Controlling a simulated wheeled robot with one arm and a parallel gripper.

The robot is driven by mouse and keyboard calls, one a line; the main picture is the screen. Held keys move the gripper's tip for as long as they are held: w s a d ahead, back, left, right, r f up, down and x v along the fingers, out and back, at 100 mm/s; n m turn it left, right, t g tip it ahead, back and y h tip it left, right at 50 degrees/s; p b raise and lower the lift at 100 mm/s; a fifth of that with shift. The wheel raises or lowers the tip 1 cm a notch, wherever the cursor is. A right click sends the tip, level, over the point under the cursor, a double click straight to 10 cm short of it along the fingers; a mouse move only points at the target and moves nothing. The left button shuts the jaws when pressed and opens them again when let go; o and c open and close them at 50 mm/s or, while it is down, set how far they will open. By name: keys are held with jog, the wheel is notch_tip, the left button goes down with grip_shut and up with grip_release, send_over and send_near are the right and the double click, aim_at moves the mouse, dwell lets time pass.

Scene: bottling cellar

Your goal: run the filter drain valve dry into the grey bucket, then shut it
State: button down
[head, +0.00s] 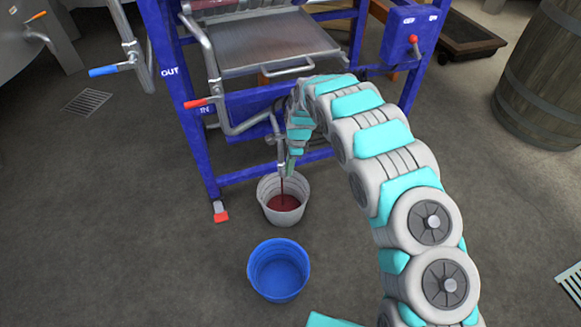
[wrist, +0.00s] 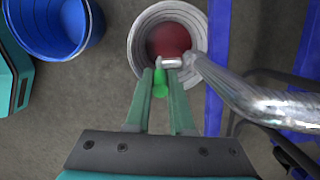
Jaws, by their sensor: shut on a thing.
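The grey bucket (head: 283,219) stands on the floor below the filter's drain valve (head: 280,153). A thin dark red stream falls from the spout into the bucket, and dark red liquid covers its bottom. In the wrist view the grey bucket (wrist: 139,38) lies just beyond the metal spout (wrist: 173,63). The valve's green handle (wrist: 161,84) is between the fingers of my gripper (wrist: 161,76), which is shut on it. In the head view my gripper (head: 290,163) is at the valve, partly hidden by my arm.
An empty blue bucket (head: 278,271) stands in front of the grey one. A barrel (head: 545,75) stands at right.

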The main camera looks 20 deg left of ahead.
jog(key=shift+a, duration=0.1)
dwell(0.3)
jog(key=c, duration=0.8)
grip_release()
jog(key=shift+w+d+r+b, duration=0.1)
jog(key=shift+d+r+b, duration=0.05)
jog(key=shift+r, duration=1.1)
jog(key=shift+w+d+r+b, duration=0.1)
jog(key=shift+d+r+b, duration=0.1)
jog(key=shift+r, duration=1.1)
jog(key=shift+w+d+r+b, duration=0.1)
jog(key=shift+d+r, duration=0.05)
jog(key=shift+r, duration=1.1)
